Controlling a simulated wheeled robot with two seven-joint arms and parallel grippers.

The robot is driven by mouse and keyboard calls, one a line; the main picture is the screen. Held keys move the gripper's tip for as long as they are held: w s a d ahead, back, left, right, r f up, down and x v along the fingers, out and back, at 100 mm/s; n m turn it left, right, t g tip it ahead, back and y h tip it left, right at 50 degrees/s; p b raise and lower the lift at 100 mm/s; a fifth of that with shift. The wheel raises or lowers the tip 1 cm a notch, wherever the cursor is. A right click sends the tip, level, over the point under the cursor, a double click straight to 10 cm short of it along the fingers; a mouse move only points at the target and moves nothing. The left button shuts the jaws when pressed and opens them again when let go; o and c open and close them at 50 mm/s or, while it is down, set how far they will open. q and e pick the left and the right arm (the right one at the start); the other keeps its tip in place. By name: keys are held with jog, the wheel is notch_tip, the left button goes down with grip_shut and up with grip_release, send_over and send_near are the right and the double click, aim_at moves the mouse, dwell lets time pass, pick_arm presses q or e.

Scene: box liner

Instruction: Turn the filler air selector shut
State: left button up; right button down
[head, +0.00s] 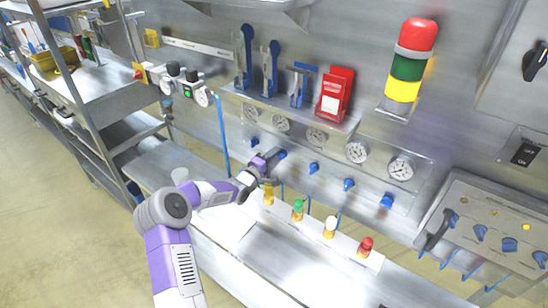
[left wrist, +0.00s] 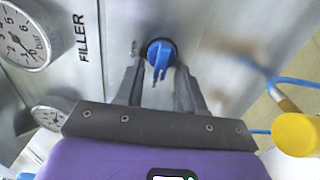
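The blue filler air selector (left wrist: 160,54) is a small knob on the metal panel, beside the printed word FILLER (left wrist: 82,38). Its blue grip points toward the bottom of the left wrist view. My left gripper (left wrist: 159,74) is open, with one dark finger on each side of the knob. I cannot tell whether the fingers touch it. In the head view, my left gripper (head: 272,160) is at the panel by the second blue knob (head: 282,154) from the left, which it partly covers. My right gripper is not in view.
Round gauges (head: 357,152) sit above the row of blue knobs. Colored-capped fittings, including a red one (head: 366,244), stand on a ledge below. A yellow fitting (left wrist: 297,134) with blue tubing is close to the gripper's right. A second control panel (head: 490,225) is at the right.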

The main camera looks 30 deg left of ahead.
pick_arm(q)
jog(key=s, duration=0.7)
jog(key=shift+s+a, duration=0.3)
dwell(0.3)
